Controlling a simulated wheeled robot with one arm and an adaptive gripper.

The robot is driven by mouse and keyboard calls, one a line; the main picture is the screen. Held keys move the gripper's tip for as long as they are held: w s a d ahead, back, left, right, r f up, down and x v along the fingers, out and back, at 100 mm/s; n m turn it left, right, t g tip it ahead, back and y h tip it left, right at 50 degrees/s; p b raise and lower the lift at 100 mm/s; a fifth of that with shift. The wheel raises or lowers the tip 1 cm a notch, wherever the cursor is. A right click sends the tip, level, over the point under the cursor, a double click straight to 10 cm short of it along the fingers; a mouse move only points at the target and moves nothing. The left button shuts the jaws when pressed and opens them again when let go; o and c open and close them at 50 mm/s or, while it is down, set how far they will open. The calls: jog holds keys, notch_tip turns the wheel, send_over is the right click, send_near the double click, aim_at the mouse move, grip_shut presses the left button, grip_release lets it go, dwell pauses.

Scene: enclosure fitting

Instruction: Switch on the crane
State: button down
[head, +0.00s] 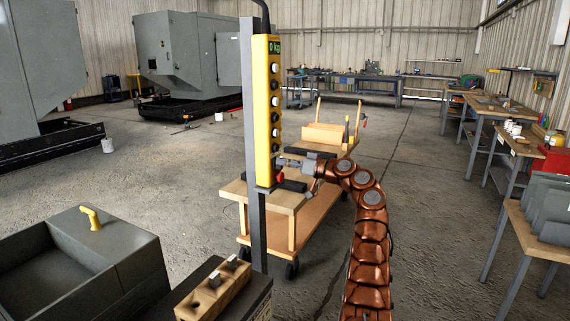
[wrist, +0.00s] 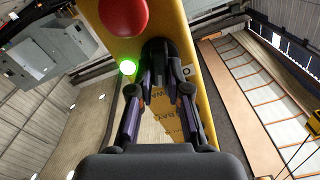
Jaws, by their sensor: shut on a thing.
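The crane's yellow control box (head: 262,110) hangs upright on a grey post, with a column of black and white buttons and a display (head: 275,47) reading 0 kg. Near its bottom is a red mushroom button (head: 279,177), large at the top of the wrist view (wrist: 122,14). Below it in the wrist view is a black knob (wrist: 160,50), with a lit green lamp (wrist: 127,67) beside it. My gripper (wrist: 160,88) is shut on the black knob, one finger at each side. In the head view the gripper's tips are small beside the box's lower end.
A wooden trolley (head: 310,215) stands behind the post. Workbenches line the right side. The floor in the middle is mostly clear.

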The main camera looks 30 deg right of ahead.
jog(key=shift+f+b, duration=0.15)
jog(key=shift+b, duration=0.2)
jog(key=m+b, duration=0.2)
jog(key=b, duration=0.1)
jog(key=c, duration=1.1)
grip_release()
jog(key=v, duration=1.2)
